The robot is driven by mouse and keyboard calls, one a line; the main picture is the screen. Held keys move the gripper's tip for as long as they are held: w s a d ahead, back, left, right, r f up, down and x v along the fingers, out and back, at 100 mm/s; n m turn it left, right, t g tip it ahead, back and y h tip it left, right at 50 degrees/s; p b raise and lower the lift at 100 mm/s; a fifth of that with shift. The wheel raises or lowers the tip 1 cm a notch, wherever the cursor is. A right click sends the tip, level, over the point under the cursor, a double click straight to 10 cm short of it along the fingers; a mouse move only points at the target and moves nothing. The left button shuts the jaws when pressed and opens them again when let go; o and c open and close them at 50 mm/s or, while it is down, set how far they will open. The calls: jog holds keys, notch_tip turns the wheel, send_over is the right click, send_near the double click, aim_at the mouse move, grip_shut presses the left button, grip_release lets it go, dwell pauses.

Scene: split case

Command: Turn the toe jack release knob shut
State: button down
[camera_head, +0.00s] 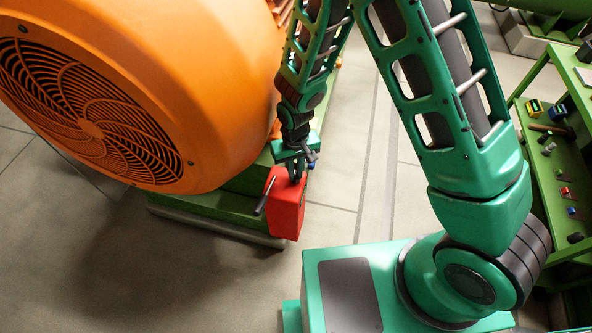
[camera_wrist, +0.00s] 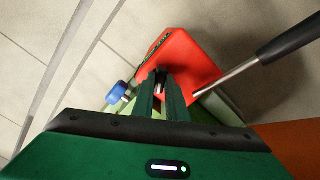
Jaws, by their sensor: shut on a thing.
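The red toe jack (camera_head: 286,208) stands on the floor by the green base of the orange machine; its red body also shows in the wrist view (camera_wrist: 188,60). My gripper (camera_head: 296,176) reaches down onto the top of the jack. In the wrist view my gripper (camera_wrist: 163,82) has its two fingers close together, shut on a small part with a pale metallic end, which I take for the release knob (camera_wrist: 158,89). The fingers hide most of it, so its turn angle cannot be told.
The jack's lever (camera_wrist: 284,42), a metal rod with a black grip, sticks out beside the fingers. A blue knob (camera_wrist: 118,93) sits on the other side. The large orange housing (camera_head: 190,70) is close by. A green shelf (camera_head: 555,140) with small items stands right.

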aim_at(296, 174)
jog(key=n, duration=0.5)
jog(key=shift+n, duration=0.4)
jog(key=n, duration=0.5)
jog(key=shift+d+n, duration=0.1)
jog(key=shift+n, duration=0.2)
jog(key=c, duration=1.8)
grip_release()
jog(key=shift+o, duration=0.2)
notch_tip(296, 174, up, 11)
jog(key=shift+f, duration=0.15)
